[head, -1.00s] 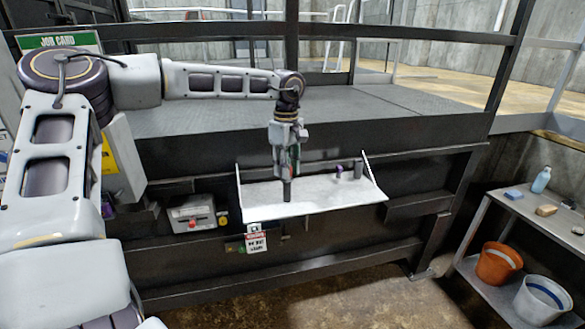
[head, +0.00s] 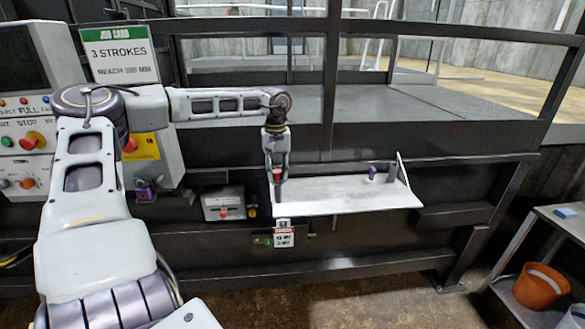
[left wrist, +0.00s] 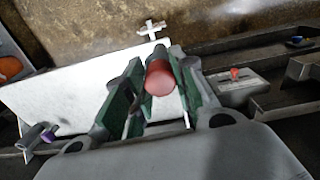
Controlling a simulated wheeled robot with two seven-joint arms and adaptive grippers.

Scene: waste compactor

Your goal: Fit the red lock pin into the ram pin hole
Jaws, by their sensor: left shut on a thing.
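My left gripper (head: 277,187) is shut on the red lock pin (head: 276,175), at the left end of a white shelf. In the left wrist view, the pin (left wrist: 160,78) has a round red end facing the camera, between the green-lined fingers of the left gripper (left wrist: 157,68). The rest of the pin is mostly hidden behind that end. I cannot make out the ram pin hole in either view. My right gripper is not in view.
The white shelf (head: 335,197) holds a purple-topped item (head: 372,173) and a dark cylinder (head: 392,173) at its right. A grey box with a red button (head: 224,205) and a red-and-white tag (head: 284,237) are below left. A railing and platform lie behind.

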